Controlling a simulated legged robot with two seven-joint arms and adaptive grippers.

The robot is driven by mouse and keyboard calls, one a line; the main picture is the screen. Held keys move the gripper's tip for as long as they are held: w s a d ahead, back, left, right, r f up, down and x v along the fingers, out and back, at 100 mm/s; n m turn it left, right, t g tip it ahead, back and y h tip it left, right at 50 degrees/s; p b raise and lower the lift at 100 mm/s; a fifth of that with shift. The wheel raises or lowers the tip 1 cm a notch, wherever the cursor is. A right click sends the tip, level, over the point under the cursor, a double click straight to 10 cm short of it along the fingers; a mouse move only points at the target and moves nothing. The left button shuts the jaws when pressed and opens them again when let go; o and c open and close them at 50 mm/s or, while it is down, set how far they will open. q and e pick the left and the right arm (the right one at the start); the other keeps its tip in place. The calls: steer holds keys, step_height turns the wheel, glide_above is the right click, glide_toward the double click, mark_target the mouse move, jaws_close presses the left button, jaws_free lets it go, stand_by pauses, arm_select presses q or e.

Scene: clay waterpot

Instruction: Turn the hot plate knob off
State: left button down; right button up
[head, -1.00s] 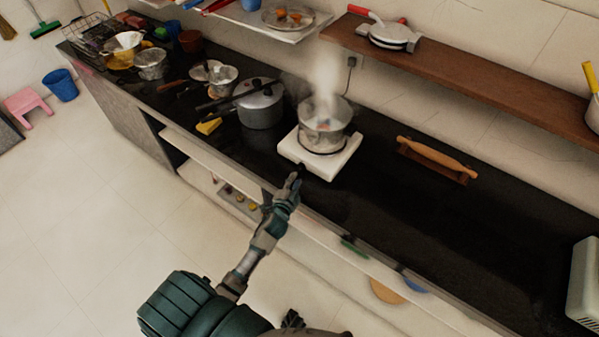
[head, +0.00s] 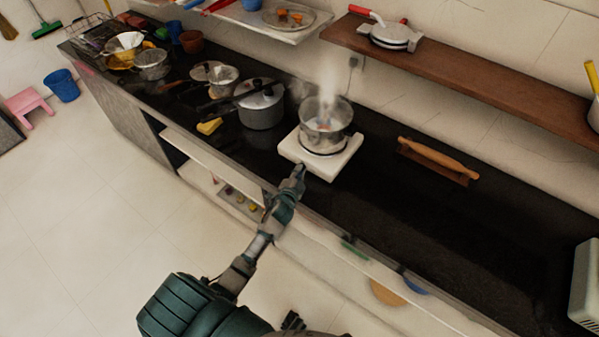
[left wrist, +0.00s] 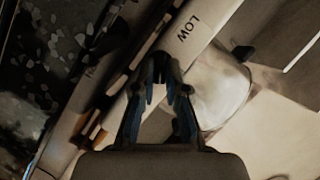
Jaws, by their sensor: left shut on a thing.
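A white hot plate (head: 318,168) stands on the black counter, with a steaming glass pot (head: 325,125) on top. In the left wrist view the plate's pale front (left wrist: 190,45) carries the word LOW. My left gripper (head: 300,170) reaches the front edge of the hot plate from below. In the left wrist view its fingers (left wrist: 164,68) come together on a small dark knob at the plate's front. The fingers hide most of the knob, and its setting cannot be read.
A pressure cooker (head: 261,105) stands left of the hot plate, with a yellow sponge (head: 209,126) nearby. A rolling pin (head: 438,158) lies to the right. A wooden shelf (head: 470,80) runs above. The counter front right of the plate is clear.

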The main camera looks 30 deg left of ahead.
steer(key=shift+a+r, duration=0.1)
